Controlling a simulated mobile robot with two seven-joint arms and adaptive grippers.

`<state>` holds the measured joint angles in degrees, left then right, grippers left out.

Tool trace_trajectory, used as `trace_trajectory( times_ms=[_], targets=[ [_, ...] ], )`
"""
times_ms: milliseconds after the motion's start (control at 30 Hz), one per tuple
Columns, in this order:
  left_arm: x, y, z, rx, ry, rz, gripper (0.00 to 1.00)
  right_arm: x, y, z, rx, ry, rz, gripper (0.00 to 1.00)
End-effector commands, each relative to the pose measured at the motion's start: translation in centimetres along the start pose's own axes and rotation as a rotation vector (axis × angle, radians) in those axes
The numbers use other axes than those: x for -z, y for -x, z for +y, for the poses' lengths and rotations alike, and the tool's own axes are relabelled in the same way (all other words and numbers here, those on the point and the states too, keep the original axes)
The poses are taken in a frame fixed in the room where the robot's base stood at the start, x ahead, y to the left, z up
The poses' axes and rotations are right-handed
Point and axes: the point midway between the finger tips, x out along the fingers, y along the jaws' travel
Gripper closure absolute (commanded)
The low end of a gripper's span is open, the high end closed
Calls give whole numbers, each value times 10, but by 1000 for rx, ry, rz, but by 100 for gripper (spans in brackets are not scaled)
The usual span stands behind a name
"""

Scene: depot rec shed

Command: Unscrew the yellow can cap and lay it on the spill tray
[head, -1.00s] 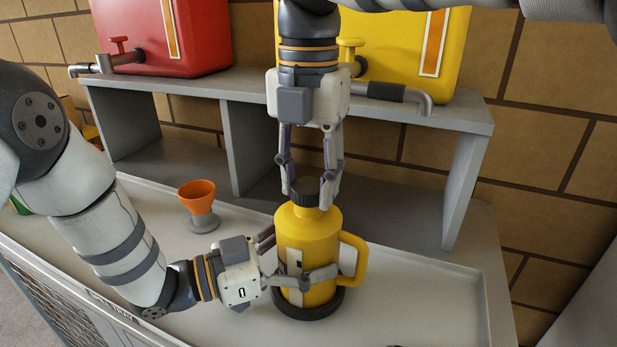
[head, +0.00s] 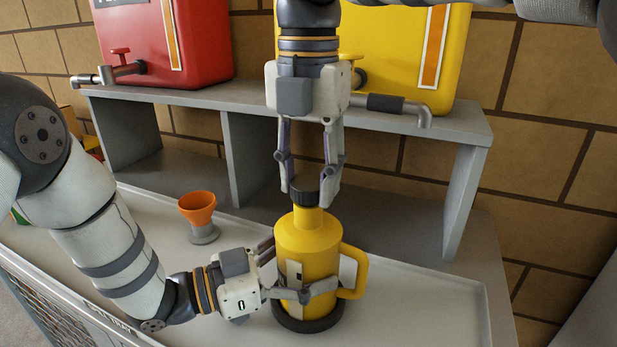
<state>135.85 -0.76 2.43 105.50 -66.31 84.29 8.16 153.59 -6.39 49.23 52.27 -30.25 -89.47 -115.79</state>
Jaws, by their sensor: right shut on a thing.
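The yellow can (head: 308,246) stands upright, its handle to the right and a dark ring round its base. Its dark cap (head: 306,191) sits between the fingertips of my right gripper (head: 308,192), which points down from above and is shut on it. The cap is at the top of the can's neck; I cannot tell whether a gap separates them. My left gripper (head: 296,290) comes from the left with its fingers around the can's body, shut on it; the far finger is partly hidden. The pale, rimmed spill tray (head: 410,298) lies under and around the can.
An orange funnel-like cup (head: 198,208) on a grey foot stands left of the can. Behind is a grey shelf (head: 440,122) carrying a red container (head: 205,45) and a yellow container (head: 395,60) with taps. The tray is clear right of the can.

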Motion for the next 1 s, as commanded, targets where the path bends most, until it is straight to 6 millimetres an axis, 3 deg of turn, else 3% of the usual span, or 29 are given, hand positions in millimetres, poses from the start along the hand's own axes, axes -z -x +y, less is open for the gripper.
trace_trajectory(
  times_ms=[167, 400, 633, 667, 733, 767, 1000],
  targets=[
    [1, 0, 0, 0, -1, 1, 100, 0, 3, 0, 0, -1, -1, 96],
    [1, 0, 0, 0, -1, 1, 100, 0, 37, 0, -1, -2, -1, 96],
    [0, 0, 0, 0, -1, 1, 100, 0, 40, 0, 0, 0, 1, 96],
    [0, 0, 0, 0, -1, 1, 19, 0, 40, 0, 0, 0, 0, 96],
    [0, 0, 0, 0, -1, 1, 4, 0, 40, 0, 0, 0, 0, 96],
    [0, 0, 0, 0, -1, 1, 0, 0, 40, 0, 0, 0, 0, 96],
    [0, 0, 0, 0, 0, 0, 0, 0, 40, 0, 0, 0, 0, 96]
  ],
)
